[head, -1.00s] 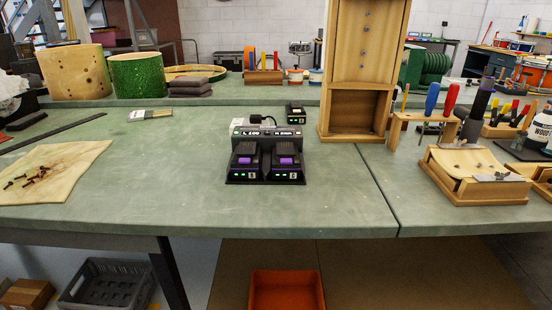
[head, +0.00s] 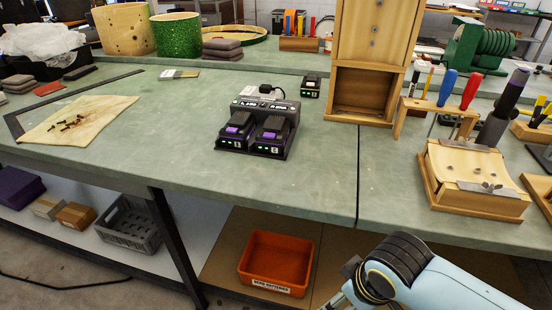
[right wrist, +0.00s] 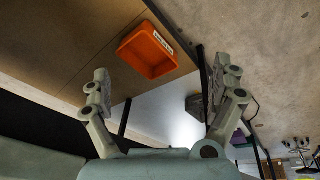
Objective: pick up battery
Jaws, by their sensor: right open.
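Two black batteries with purple tops, a left one (head: 238,131) and a right one (head: 270,134), sit side by side in a black charger (head: 262,104) on the green bench. Green lights show on their fronts. A smaller black device with a green light (head: 311,86), possibly another battery, stands just behind the charger to the right. My right gripper, at the bottom edge of the head view, is partly cut off there, below and in front of the bench. In the right wrist view my right gripper (right wrist: 166,88) is open with nothing between its fingers. My left gripper is out of view.
An orange bin (head: 275,262) with a white label sits on the low shelf; it also shows in the right wrist view (right wrist: 150,52). A wooden cabinet (head: 375,62) and a tool rack with a wooden cradle (head: 470,180) stand right of the charger. Bench space before the charger is clear.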

